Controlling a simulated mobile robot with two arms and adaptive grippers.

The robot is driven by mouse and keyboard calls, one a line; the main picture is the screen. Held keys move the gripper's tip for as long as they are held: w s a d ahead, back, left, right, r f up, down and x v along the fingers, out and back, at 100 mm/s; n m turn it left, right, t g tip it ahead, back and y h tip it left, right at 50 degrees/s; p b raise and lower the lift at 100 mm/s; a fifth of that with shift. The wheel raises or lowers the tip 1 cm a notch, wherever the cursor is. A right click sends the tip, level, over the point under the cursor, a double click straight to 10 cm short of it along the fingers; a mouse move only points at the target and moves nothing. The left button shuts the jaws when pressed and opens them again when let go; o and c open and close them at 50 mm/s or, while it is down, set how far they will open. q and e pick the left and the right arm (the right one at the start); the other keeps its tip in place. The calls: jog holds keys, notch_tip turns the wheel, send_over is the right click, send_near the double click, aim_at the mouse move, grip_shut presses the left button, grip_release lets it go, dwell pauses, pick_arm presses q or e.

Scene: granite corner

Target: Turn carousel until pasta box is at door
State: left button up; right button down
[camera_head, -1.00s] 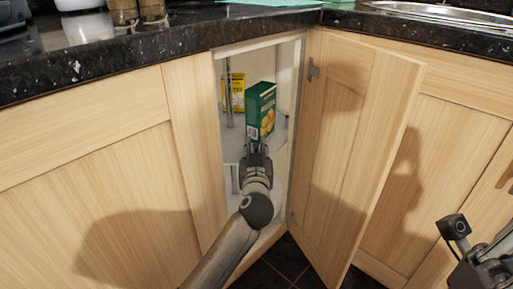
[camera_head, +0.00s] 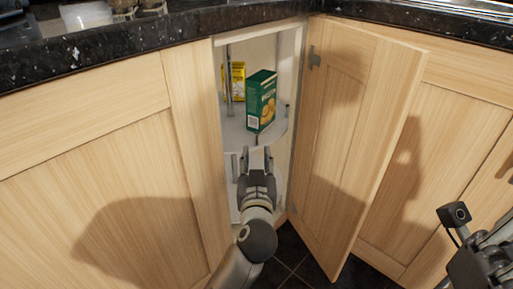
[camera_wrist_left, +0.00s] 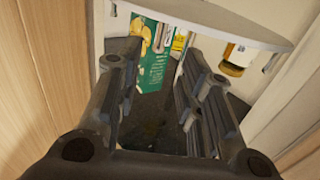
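The carousel's upper shelf (camera_head: 237,135) shows through the open corner door. A green box (camera_head: 262,102) with yellow pictures stands at its front right. A yellow box (camera_head: 234,82) stands farther back on the left, partly behind a metal pole. I cannot read the labels surely enough to tell which is pasta. My left gripper (camera_head: 257,153) is open and empty at the cabinet opening, below and in front of the green box. The left wrist view shows the green box (camera_wrist_left: 152,62) beyond the spread fingers (camera_wrist_left: 165,80). My right gripper is partly in view at bottom right, its fingers unclear.
The cabinet door (camera_head: 345,140) stands open on the right of the opening. A wooden panel (camera_head: 195,150) bounds it on the left. The granite worktop (camera_head: 130,45) overhangs above. A lower shelf (camera_head: 236,190) is partly hidden by my arm. An orange-capped container (camera_wrist_left: 235,60) shows in the wrist view.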

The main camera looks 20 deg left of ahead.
pick_arm(q)
jog(key=shift+v, duration=1.1)
